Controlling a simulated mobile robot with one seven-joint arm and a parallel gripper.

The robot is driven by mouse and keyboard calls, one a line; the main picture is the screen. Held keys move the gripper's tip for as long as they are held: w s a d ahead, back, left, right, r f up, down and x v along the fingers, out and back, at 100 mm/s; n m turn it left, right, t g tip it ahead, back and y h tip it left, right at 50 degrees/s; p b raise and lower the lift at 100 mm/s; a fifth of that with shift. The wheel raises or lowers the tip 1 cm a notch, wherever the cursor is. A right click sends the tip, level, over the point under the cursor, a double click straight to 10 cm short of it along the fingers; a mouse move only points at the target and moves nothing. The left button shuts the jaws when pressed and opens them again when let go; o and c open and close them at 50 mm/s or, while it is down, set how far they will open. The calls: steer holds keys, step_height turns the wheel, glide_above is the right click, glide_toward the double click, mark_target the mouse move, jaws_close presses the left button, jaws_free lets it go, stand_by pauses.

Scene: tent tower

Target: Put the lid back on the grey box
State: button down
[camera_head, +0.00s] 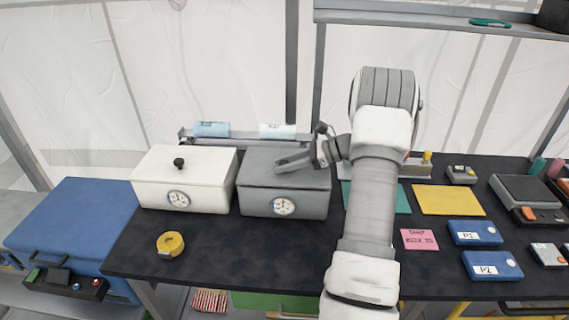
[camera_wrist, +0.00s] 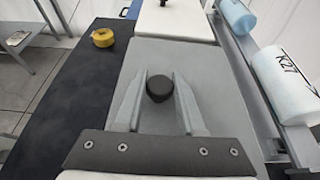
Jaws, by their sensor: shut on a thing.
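The grey box (camera_head: 257,202) stands on the dark table beside the white box, with a round dial on its front. Its flat grey lid (camera_head: 262,160) lies over the box top, roughly in line with the walls. I cannot tell whether it is fully seated or slightly raised. My gripper (camera_head: 279,165) reaches in from the right, low over the lid. In the wrist view my gripper (camera_wrist: 161,78) has its two fingers on either side of the lid's black knob (camera_wrist: 159,88), shut on it. The fingers hide the knob in the head view.
The white box (camera_head: 185,190) with a black knob stands close on the left. A yellow tape roll (camera_head: 170,244) lies at the front left. Blue rolls (camera_head: 212,129) lie on a rail behind. Blue cases (camera_head: 475,232) are at the right. The front middle table is clear.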

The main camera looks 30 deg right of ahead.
steer(key=shift+f, duration=0.45)
stand_by(0.3)
steer(key=shift+c, duration=2.1)
jaws_free()
steer(key=v, duration=1.7)
steer(key=shift+d+b, duration=0.2)
steer(key=shift+b, duration=0.25)
steer(key=shift+s+r, duration=0.1)
